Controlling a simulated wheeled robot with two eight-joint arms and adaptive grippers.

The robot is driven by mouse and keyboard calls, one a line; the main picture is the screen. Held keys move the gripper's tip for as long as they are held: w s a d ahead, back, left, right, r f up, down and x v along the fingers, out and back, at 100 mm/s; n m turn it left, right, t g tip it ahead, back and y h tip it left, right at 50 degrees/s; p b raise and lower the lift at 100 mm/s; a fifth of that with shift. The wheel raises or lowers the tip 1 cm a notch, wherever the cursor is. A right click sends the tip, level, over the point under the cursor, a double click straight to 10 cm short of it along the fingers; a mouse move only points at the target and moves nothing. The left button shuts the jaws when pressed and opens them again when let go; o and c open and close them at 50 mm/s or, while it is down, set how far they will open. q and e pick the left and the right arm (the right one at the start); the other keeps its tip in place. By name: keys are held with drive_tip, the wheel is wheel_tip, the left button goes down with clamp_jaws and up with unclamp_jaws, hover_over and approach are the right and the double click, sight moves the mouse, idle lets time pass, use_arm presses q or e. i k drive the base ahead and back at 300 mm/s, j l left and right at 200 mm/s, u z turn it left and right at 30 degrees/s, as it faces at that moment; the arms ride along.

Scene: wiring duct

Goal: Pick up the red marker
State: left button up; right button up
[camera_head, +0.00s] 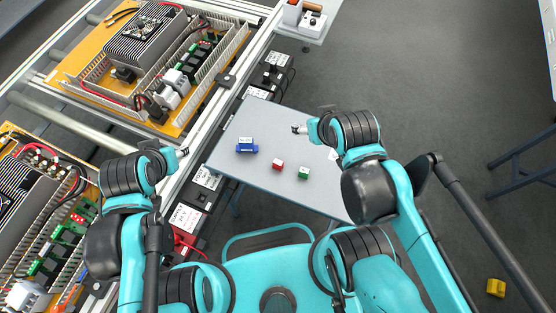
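A small red block with a white top (277,165), which looks like the red marker, sits on the grey table (240,176). A similar green block (303,173) is to its right, and a larger blue piece (246,146) is to its upper left. My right gripper (297,129) is above and right of the red block in the picture, apart from it. My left gripper (185,151) is off the table's left edge, near the conveyor rail. Both grippers are too small to tell whether they are open or shut. Neither visibly holds anything.
Orange panels (81,78) with wiring and components lie on the conveyor at left. Its metal rail (205,122) and black boxes (190,217) border the table. A yellow block (495,287) lies on the floor at right. The front of the table is clear.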

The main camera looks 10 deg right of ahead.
sight(277, 164)
drive_tip(key=k+j, duration=0.15)
drive_tip(key=k, duration=0.2)
drive_tip(key=k+u, duration=0.15)
drive_tip(key=u, duration=0.3)
drive_tip(key=k+j+u, duration=0.1)
drive_tip(key=u, duration=0.35)
drive_tip(key=k+j+u, duration=0.1)
drive_tip(key=j+u, duration=0.15)
drive_tip(key=u, duration=0.65)
drive_tip(key=z, duration=2.3)
drive_tip(key=i+u, duration=0.15)
drive_tip(key=u, duration=0.35)
drive_tip(key=i+u, duration=0.2)
drive_tip(key=u, duration=0.25)
